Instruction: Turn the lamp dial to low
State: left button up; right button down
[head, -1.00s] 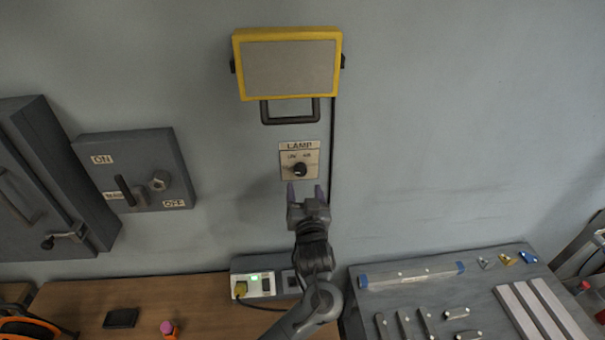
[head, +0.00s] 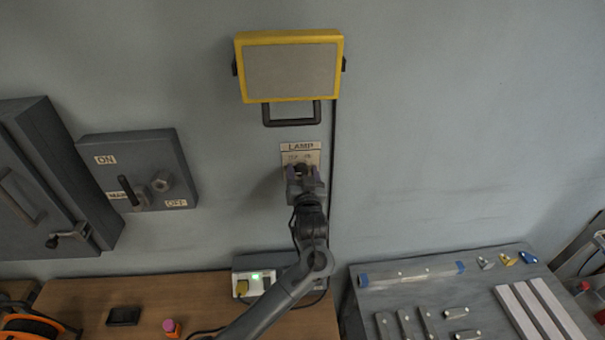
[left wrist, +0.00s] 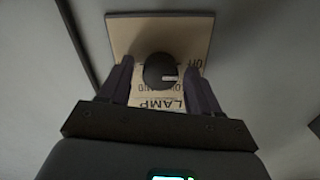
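The lamp dial is a round black knob (left wrist: 160,70) on a beige plate (left wrist: 122,30) marked LAMP, which looks upside down in the left wrist view. In the head view the plate (head: 313,157) is on the wall below the yellow-framed lamp (head: 290,67). A small pale mark on the knob points to the right in the left wrist view. My left gripper (left wrist: 160,80) is open, with one finger on each side of the knob. In the head view my left gripper (head: 303,172) covers most of the dial. My right gripper is not in view.
A grey switch box (head: 140,170) with ON and OFF labels is on the wall to the left. A power strip (head: 262,277) stands on the wooden bench below. A grey board (head: 380,297) with metal parts is at the lower right.

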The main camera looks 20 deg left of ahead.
pick_arm(q)
jog(key=c, duration=0.9)
jog(key=shift+c, duration=0.2)
jog(key=m+p, duration=0.2)
jog(key=shift+r+p, duration=0.15)
jog(key=shift+p, duration=0.25)
jog(key=m+p, duration=0.2)
jog(key=m, duration=0.1)
jog(key=shift+d, duration=0.1)
jog(key=m+p, duration=0.3)
jog(key=m, duration=0.1)
jog(key=shift+f+m+p, duration=0.2)
jog(key=shift+m+p, duration=0.75)
jog(key=shift+m, duration=0.35)
